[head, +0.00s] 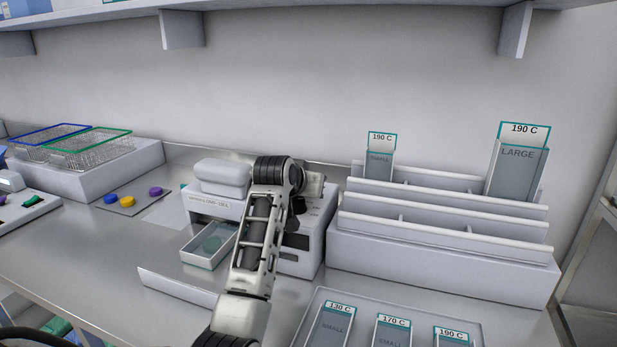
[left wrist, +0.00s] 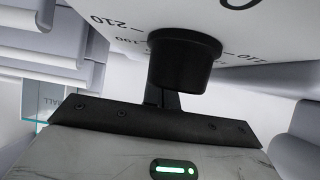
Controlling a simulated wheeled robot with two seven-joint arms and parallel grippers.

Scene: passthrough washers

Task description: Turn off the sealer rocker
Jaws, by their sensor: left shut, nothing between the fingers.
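The sealer (head: 312,240) is a white box machine on the counter, with a rounded lid (head: 222,172) and a shallow open tray (head: 208,246) at its front. My left arm crosses in front of it and hides much of its face. A dark rectangle (head: 289,257) shows low on the face; I cannot tell whether it is the rocker. In the left wrist view a black round knob (left wrist: 185,60) stands on a white face with temperature marks. My left gripper (left wrist: 164,98) is shut and empty, its tips partly hidden behind the knob; contact is unclear. My right gripper is out of view.
A white stepped rack (head: 440,255) holding labelled pouches stands right of the sealer. A tray of pouches (head: 392,300) lies in front of it. Wire baskets (head: 92,150) and coloured discs (head: 126,201) are at left. A low white strip (head: 178,287) stands on the counter.

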